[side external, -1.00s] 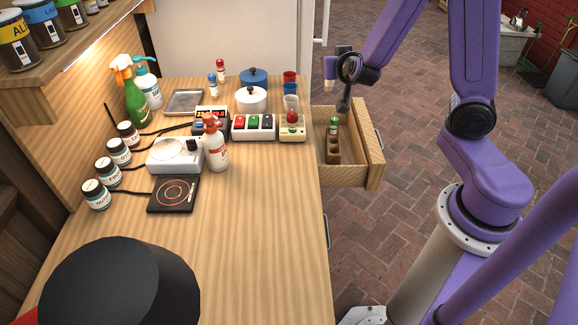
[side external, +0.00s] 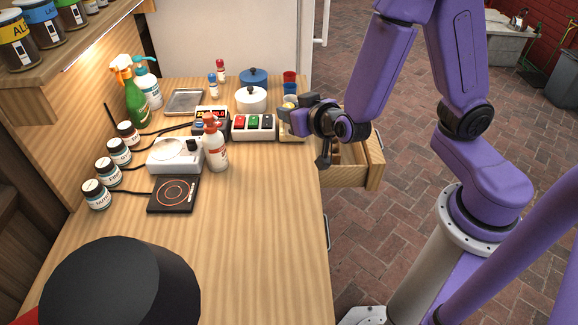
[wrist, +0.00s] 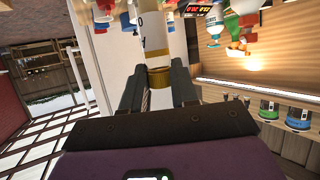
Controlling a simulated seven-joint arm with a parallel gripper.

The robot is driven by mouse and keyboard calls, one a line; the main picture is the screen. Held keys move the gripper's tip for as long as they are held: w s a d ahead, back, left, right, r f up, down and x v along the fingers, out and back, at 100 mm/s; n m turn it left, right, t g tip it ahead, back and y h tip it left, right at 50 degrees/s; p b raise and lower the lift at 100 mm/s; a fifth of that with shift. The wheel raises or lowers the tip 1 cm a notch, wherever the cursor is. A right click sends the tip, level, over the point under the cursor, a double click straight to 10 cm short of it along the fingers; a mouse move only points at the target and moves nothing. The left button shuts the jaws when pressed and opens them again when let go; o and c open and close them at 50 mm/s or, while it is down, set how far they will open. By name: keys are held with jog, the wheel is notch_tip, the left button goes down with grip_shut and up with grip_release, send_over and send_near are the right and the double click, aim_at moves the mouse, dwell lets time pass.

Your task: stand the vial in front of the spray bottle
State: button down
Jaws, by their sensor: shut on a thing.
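My gripper (side external: 298,102) is over the right edge of the counter, between the open drawer and the control boxes. In the wrist view its fingers (wrist: 158,72) are shut on a pale cylinder with dark marks and a gold-brown band, which I take as the vial (wrist: 152,35). In the side view the held thing is mostly hidden by the gripper. The green spray bottle (side external: 137,106), with an orange and white head, stands upright at the back left of the counter, far from my gripper.
A white pump bottle (side external: 150,88) and a metal tray (side external: 184,102) are near the spray bottle. A red-capped bottle (side external: 215,150), a scale (side external: 170,158), a switch box (side external: 254,128) and a white pot (side external: 250,99) crowd the middle. The drawer (side external: 374,165) is open.

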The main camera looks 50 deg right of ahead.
jog(key=shift+f, duration=4.8)
jog(key=shift+f, duration=0.1)
jog(key=c, duration=0.9)
grip_release()
jog(key=shift+o, duration=0.2)
